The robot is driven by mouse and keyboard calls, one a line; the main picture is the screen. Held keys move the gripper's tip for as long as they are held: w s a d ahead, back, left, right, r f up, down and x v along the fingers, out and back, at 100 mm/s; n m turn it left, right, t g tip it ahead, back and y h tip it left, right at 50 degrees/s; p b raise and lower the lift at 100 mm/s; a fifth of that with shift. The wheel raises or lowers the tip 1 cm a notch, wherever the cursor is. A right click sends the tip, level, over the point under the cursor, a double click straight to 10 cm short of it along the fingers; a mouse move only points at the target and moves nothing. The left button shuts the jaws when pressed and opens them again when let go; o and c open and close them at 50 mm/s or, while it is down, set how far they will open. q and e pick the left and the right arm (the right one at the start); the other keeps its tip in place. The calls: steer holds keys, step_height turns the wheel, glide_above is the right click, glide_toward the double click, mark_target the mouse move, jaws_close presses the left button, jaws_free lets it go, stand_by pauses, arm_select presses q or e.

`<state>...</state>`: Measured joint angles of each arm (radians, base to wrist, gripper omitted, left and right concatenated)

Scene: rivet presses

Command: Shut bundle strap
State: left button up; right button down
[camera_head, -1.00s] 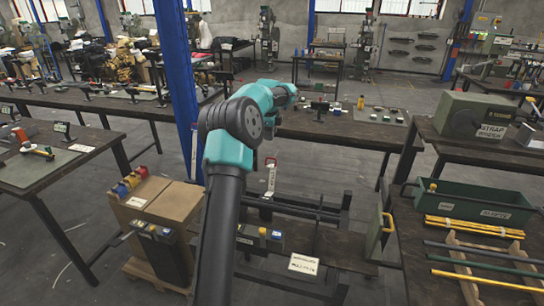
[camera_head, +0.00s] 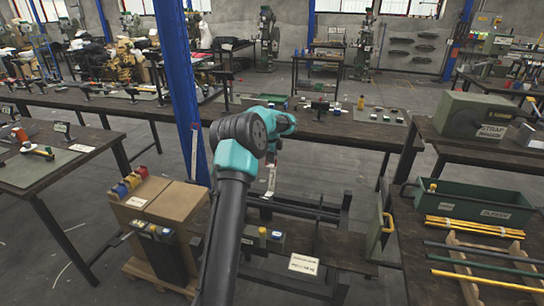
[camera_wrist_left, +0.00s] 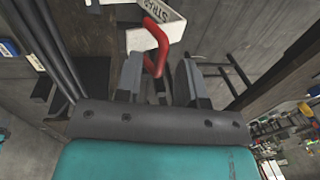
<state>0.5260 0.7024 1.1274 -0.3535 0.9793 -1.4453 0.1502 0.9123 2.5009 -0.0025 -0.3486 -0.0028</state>
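The bundle strap's red handle (camera_wrist_left: 156,45) stands between the two fingers of my left gripper (camera_wrist_left: 158,80) in the left wrist view. The fingers are apart, with a gap beside the handle; I cannot tell whether either touches it. A white plate lettered STRAP (camera_wrist_left: 172,22) sits around the handle's upper part. In the head view, my left gripper (camera_head: 274,156) is over the low dark rack, just above the strap's white plate (camera_head: 271,180), and my arm partly hides it. My right gripper is in neither view.
Cardboard boxes (camera_head: 165,208) with coloured items stand left of the rack. A bench with a green tray (camera_head: 470,203) and rods is at the right. A blue post (camera_head: 181,90) rises behind my arm. A strap winder (camera_head: 472,117) sits on the right-hand table.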

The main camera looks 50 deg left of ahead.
arm_select(q)
steer(key=shift+c, duration=0.5)
jaws_close()
steer(key=shift+s+r, duration=0.1)
steer(key=shift+s, duration=0.05)
